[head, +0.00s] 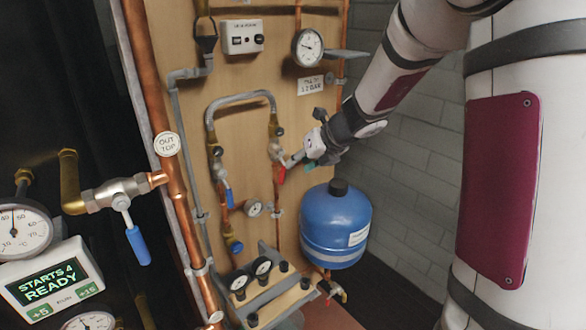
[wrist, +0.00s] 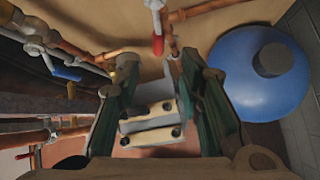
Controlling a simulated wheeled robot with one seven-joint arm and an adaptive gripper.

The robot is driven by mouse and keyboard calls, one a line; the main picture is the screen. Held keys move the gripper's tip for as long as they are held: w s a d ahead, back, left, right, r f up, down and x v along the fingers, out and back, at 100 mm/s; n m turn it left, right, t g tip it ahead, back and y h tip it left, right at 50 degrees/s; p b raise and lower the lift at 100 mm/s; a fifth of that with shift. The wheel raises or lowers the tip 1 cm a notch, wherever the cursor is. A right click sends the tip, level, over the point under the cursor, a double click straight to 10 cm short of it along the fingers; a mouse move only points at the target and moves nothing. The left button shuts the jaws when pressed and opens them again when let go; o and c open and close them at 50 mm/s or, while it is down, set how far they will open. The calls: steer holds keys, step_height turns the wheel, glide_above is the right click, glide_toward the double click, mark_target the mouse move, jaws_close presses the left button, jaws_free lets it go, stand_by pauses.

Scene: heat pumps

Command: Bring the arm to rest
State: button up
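My arm reaches in from the upper right of the head view, with my gripper (head: 308,158) in front of the wooden panel. The gripper is beside a valve with a red handle (head: 282,175). In the wrist view, my gripper (wrist: 158,72) has its two dark green fingers spread wide, with nothing held between them. The red handle shows in the wrist view (wrist: 157,45) just beyond the fingertips, above the gap. Whether a finger touches the valve cannot be told.
A blue tank (head: 336,225) stands close below and right of the gripper, also in the wrist view (wrist: 255,70). Copper pipes, gauges and blue-handled valves (head: 137,245) fill the panel and left side. A display (head: 48,280) reads "STARTS 4 READY". A grey block wall (head: 420,165) is behind.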

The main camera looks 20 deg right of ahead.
steer(key=shift+s+d+r, duration=0.15)
steer(key=shift+s+r, duration=0.2)
steer(key=s+a+r+n+g, duration=0.1)
steer(key=s+a+r+n, duration=0.2)
steer(key=s+n, duration=0.3)
steer(key=s+a+r+n+g+y, duration=0.1)
steer(key=s+a+r+n, duration=0.25)
steer(key=s+n, duration=0.2)
steer(key=s+a+r+n, duration=0.2)
steer(key=s+a+n, duration=0.25)
steer(key=n, duration=0.25)
steer(key=s+d+n+g+h, duration=0.1)
steer(key=s+d+n+h, duration=0.1)
steer(key=s+n, duration=0.6)
steer(key=s+d+n+g+h+p, duration=0.1)
steer(key=s+d+n+h, duration=0.1)
steer(key=s+n, duration=0.7)
steer(key=s, duration=0.3)
steer(key=shift+f, duration=0.25)
stand_by(1.5)
